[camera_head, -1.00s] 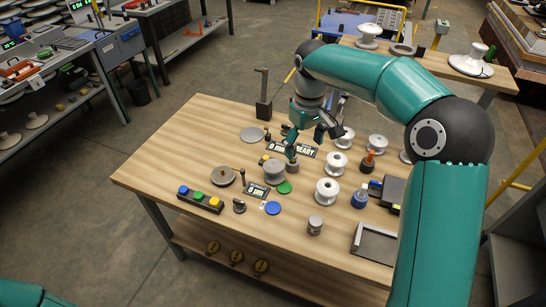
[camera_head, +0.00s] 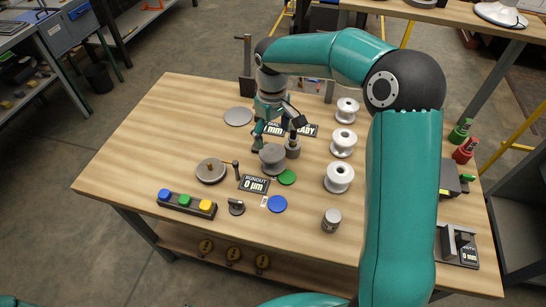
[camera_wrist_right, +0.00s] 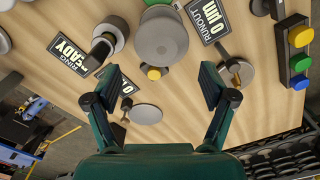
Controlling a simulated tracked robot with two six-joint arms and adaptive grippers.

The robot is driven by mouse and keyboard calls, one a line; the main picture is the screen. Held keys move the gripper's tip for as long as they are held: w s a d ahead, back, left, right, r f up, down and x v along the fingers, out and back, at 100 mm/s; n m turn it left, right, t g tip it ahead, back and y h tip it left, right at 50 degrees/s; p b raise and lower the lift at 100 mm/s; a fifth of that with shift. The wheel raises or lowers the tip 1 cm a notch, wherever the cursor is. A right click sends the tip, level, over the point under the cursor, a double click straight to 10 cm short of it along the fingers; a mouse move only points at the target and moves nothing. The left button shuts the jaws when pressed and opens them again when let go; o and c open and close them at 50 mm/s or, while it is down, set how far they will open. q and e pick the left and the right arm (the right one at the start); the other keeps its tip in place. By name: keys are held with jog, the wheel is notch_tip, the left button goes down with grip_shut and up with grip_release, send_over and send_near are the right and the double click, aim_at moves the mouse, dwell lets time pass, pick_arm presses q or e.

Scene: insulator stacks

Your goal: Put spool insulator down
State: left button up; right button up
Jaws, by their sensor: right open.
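Three white spool insulators (camera_head: 340,177), (camera_head: 343,143), (camera_head: 346,110) stand upright in a row on the wooden table, right of my right gripper. My right gripper (camera_head: 278,133) is open and empty, low over the table beside the grey cylinder (camera_head: 272,158). In the right wrist view its spread fingers (camera_wrist_right: 158,76) have the round grey cylinder (camera_wrist_right: 161,40) ahead of them, apart from both. My left gripper is out of view.
A flat grey disc (camera_head: 238,116), a round base (camera_head: 210,170), a button box (camera_head: 187,203), green (camera_head: 287,177) and blue (camera_head: 277,204) discs and a small can (camera_head: 331,219) crowd the table. My right arm hides part of its right side.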

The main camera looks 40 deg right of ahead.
aim_at(272, 149)
notch_tip(272, 149, down, 5)
jog(key=shift+w, duration=0.1)
jog(key=f, duration=0.1)
jog(key=f+p, duration=0.1)
jog(key=f, duration=0.2)
jog(key=shift+s+a+f, duration=0.1)
jog(key=shift+s+f, duration=0.2)
jog(key=shift+f, duration=0.75)
jog(key=shift+w, duration=0.1)
jog(key=c, duration=1.4)
jog(key=shift+r, duration=0.15)
